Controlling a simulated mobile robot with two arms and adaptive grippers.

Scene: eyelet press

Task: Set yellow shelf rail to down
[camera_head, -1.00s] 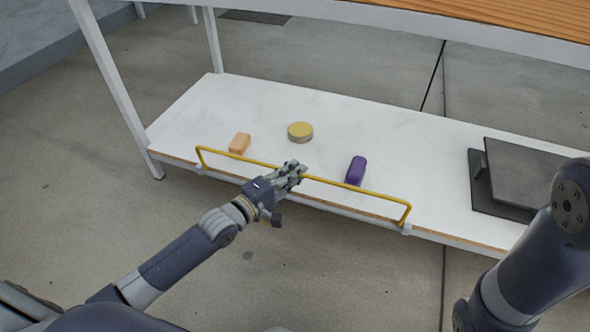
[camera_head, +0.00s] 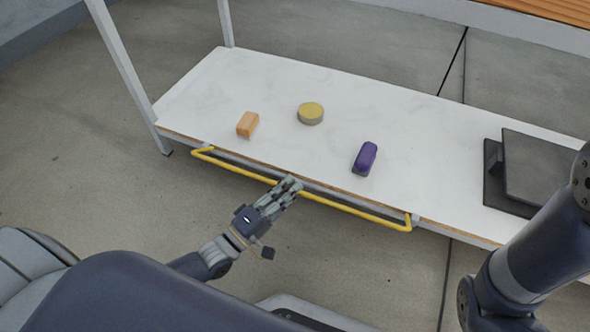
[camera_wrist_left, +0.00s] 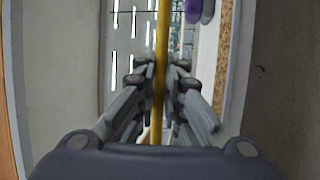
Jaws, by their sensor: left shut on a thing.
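The yellow shelf rail (camera_head: 340,206) is hinged along the front edge of the white lower shelf (camera_head: 290,90). It is swung outward and sits low in front of the shelf edge. My left gripper (camera_head: 290,187) is shut on the rail's long bar near its middle. In the left wrist view the yellow bar (camera_wrist_left: 160,70) runs between the two fingers (camera_wrist_left: 161,80). My right arm shows at the right of the head view, but its gripper is out of view.
On the shelf are an orange block (camera_head: 247,124), a yellow-topped round tin (camera_head: 311,113) and a purple object (camera_head: 365,158). A dark grey press-like thing (camera_head: 540,170) stands at the right. The floor before the shelf is clear.

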